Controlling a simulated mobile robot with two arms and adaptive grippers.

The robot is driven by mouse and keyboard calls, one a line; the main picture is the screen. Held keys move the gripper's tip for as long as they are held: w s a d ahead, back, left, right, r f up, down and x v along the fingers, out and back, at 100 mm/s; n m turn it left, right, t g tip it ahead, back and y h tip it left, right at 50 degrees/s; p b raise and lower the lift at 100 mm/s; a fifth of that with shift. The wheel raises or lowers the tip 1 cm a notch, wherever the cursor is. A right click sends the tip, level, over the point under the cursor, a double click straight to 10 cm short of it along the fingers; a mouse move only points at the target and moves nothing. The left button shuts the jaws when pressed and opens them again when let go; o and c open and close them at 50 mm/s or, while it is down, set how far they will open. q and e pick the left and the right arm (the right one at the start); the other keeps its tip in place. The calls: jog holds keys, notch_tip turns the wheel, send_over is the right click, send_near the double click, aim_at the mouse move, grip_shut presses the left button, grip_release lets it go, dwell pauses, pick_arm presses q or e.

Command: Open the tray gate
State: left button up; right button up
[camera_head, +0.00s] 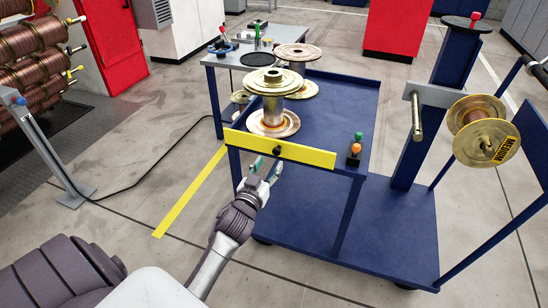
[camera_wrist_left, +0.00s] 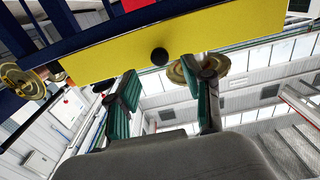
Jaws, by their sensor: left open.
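The tray gate (camera_head: 305,153) is a yellow bar with a black knob (camera_head: 277,150) across the front of the blue cart's tray. It looks closed in the head view. The gate (camera_wrist_left: 215,30) fills the top of the left wrist view, with its knob (camera_wrist_left: 159,56) between the fingers' lines. My left gripper (camera_head: 267,163) is open, just below and in front of the knob. Its green-padded fingers (camera_wrist_left: 162,88) are spread with nothing between them, and seem apart from the knob. My right gripper is not in view.
A small post with orange and green knobs (camera_head: 355,150) is at the gate's right end. A spool (camera_head: 485,140) hangs on the carousel at right.

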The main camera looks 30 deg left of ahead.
aim_at(276, 153)
pick_arm(q)
jog(key=x, duration=0.5)
jog(key=shift+d, duration=0.1)
grip_shut()
